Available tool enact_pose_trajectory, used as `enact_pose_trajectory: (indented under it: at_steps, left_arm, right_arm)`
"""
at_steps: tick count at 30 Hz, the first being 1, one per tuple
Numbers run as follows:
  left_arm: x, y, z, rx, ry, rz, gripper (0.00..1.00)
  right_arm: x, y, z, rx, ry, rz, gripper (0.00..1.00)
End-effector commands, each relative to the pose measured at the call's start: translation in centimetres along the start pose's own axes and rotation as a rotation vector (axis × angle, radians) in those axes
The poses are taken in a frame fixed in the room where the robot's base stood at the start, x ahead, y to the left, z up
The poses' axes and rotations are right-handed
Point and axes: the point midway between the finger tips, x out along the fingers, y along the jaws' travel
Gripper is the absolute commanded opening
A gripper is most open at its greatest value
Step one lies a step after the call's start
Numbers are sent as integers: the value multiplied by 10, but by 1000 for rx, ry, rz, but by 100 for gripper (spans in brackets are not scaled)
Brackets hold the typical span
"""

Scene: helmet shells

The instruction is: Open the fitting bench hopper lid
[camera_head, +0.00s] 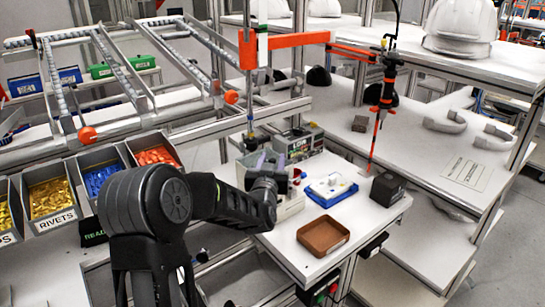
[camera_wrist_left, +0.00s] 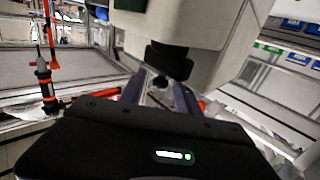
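The fitting bench hopper (camera_head: 289,207) is a pale box at the back left of the small white bench, largely hidden behind my left arm. In the left wrist view its pale body (camera_wrist_left: 205,22) fills the top middle, with a black handle-like knob (camera_wrist_left: 168,60) on its near edge. I cannot tell the lid from the body; no opening shows. My left gripper (camera_head: 262,160) is at the hopper; its purple-grey fingers (camera_wrist_left: 162,88) stand apart, with the knob just at their tips. Whether they touch it is unclear. My right gripper is in neither view.
A green-grey control box (camera_head: 299,143) is behind the hopper. Bins of rivets (camera_head: 52,198) are at left. An orange-black tool (camera_head: 381,105) hangs behind.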

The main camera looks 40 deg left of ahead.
Motion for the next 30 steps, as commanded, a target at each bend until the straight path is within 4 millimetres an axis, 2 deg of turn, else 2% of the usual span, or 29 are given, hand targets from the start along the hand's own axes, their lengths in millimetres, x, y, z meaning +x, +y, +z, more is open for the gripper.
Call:
enact_pose_trajectory:
  at_steps: [9,24,30]
  left_arm:
    - [4,0,1,0,-1,0,39]
    - [4,0,1,0,-1,0,0]
    - [4,0,1,0,-1,0,0]
  right_arm:
    - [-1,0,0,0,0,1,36]
    - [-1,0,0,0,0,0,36]
    - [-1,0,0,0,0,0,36]
